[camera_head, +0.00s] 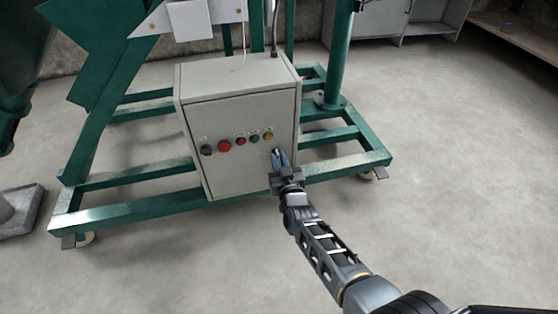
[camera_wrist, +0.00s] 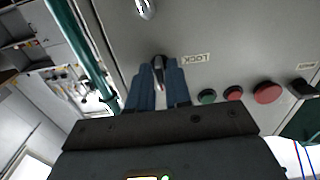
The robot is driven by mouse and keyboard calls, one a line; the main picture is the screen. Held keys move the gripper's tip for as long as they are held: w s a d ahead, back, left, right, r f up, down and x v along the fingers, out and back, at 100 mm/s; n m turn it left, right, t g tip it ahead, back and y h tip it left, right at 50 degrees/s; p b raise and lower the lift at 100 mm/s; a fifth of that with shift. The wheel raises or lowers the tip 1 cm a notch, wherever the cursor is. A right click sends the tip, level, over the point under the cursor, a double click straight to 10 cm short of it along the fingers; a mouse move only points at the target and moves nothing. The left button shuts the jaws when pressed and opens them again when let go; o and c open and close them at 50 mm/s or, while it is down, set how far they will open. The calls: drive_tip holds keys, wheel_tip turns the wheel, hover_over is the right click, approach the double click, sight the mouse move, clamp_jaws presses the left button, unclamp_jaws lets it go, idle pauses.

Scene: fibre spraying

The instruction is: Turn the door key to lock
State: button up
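The door key (camera_wrist: 158,66) sits in the front of a grey control cabinet (camera_head: 210,177), by a label reading LOCK (camera_wrist: 196,58) that appears upside down in the wrist view. My gripper (camera_head: 280,158) is at the right side of the cabinet front. In the wrist view its two blue fingers (camera_wrist: 158,78) are on either side of the key, close against it, with only a narrow gap between them. The fingers hide part of the key. The cabinet door looks closed.
A red button (camera_head: 224,146) and several smaller buttons and a black switch (camera_head: 206,150) line the cabinet front. A green steel frame (camera_head: 140,212) surrounds the cabinet's base. Open concrete floor (camera_head: 450,180) lies to the right.

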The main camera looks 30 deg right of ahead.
drive_tip(key=shift+o, duration=1.2)
drive_tip(key=shift+r, duration=0.1)
drive_tip(key=p+v, duration=0.4)
drive_tip(key=v, duration=0.3)
drive_tip(key=shift+s, duration=0.35)
drive_tip(key=shift+a, duration=0.1)
